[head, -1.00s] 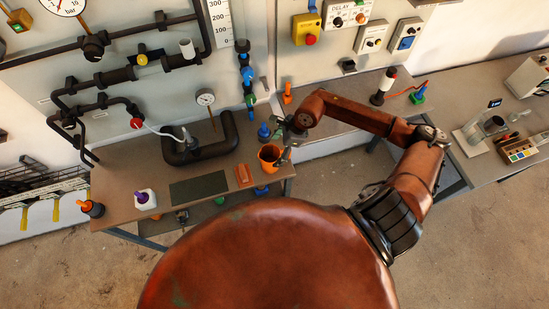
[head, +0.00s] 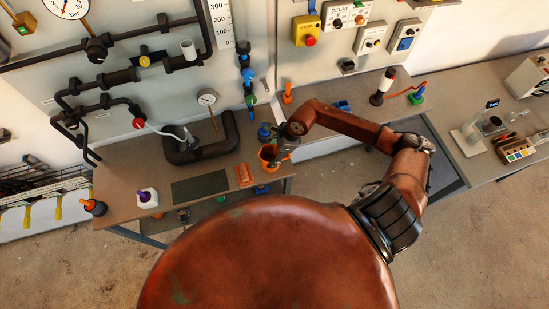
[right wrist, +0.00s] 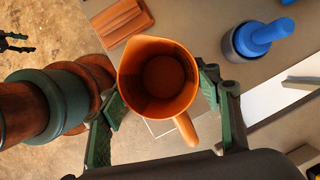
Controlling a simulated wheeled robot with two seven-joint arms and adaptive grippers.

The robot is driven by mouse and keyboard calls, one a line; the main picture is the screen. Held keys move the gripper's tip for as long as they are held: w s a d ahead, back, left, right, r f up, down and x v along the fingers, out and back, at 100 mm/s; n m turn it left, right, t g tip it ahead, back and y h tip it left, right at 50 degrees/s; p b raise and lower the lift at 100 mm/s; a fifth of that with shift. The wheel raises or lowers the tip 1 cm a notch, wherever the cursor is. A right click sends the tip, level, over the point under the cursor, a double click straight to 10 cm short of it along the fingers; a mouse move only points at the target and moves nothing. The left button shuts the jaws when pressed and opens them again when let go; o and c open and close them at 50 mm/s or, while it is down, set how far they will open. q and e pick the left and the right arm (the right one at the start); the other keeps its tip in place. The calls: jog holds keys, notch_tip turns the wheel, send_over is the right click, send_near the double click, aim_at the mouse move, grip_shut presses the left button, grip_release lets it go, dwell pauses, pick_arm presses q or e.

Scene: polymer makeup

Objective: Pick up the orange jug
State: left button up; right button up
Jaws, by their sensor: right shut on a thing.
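The orange jug (head: 265,156) stands near the front right corner of the left bench, partly hidden by my right gripper (head: 279,154) in the head view. In the right wrist view the jug (right wrist: 158,68) is seen from above, open and empty inside, with its handle pointing down and to the right. My right gripper (right wrist: 161,95) has one green finger on each side of the jug and is shut on it. I cannot tell whether the jug is clear of the bench. My left gripper is not in view.
A blue bottle (head: 264,131) stands just behind the jug; it shows in the right wrist view (right wrist: 252,40). An orange-brown block (head: 244,174) lies to the left of the jug. A black pipe loop (head: 200,152) is behind. A dark mat (head: 200,187) lies farther left.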

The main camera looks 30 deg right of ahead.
jog(key=c, duration=0.6)
